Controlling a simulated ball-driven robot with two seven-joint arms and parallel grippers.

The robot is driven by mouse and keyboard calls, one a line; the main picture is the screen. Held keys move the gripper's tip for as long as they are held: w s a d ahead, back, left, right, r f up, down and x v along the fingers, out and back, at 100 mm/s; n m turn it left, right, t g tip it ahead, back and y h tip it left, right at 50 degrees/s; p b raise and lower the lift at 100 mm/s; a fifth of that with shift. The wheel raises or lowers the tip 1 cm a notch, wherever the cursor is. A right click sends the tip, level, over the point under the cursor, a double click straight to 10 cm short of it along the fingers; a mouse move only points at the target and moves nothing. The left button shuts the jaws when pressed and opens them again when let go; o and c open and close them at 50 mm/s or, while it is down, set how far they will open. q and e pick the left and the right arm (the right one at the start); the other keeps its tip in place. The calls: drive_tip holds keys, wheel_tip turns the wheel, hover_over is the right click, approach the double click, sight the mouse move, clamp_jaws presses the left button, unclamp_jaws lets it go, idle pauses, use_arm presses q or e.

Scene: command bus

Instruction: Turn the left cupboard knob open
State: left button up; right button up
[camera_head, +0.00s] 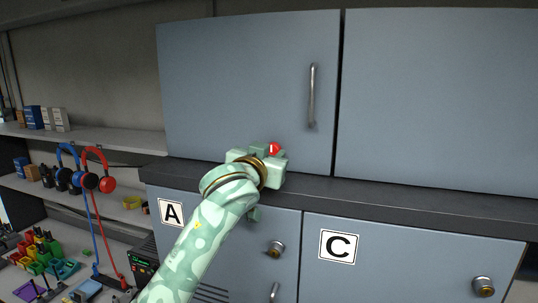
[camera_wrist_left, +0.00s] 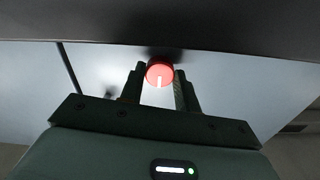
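The red round knob (camera_head: 275,149) sits low on the left upper cupboard door (camera_head: 240,80). In the left wrist view the knob (camera_wrist_left: 159,72) faces me, with a white line running down its face. My left gripper (camera_head: 265,156) is right at the knob and hides part of it in the head view. In the wrist view the left gripper (camera_wrist_left: 160,76) has its two dark fingers apart, one on each side of the knob. Whether they touch it I cannot tell. My right gripper is in neither view.
A vertical metal handle (camera_head: 312,96) is on the same door. A dark ledge (camera_head: 400,203) runs below. Lower doors labelled A (camera_head: 171,212) and C (camera_head: 338,246) have brass knobs. Headphones (camera_head: 100,182) hang at left above a cluttered bench.

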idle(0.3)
use_arm(q)
drive_tip(key=shift+r+m+p, duration=0.1)
drive_tip(key=shift+m+p, duration=0.7)
drive_tip(key=shift+m, duration=0.2)
drive_tip(key=m, duration=0.2)
drive_tip(key=shift+m+p, duration=0.3)
drive_tip(key=m, duration=1.3)
drive_tip(key=shift+f, duration=0.2)
drive_tip(key=o, duration=1)
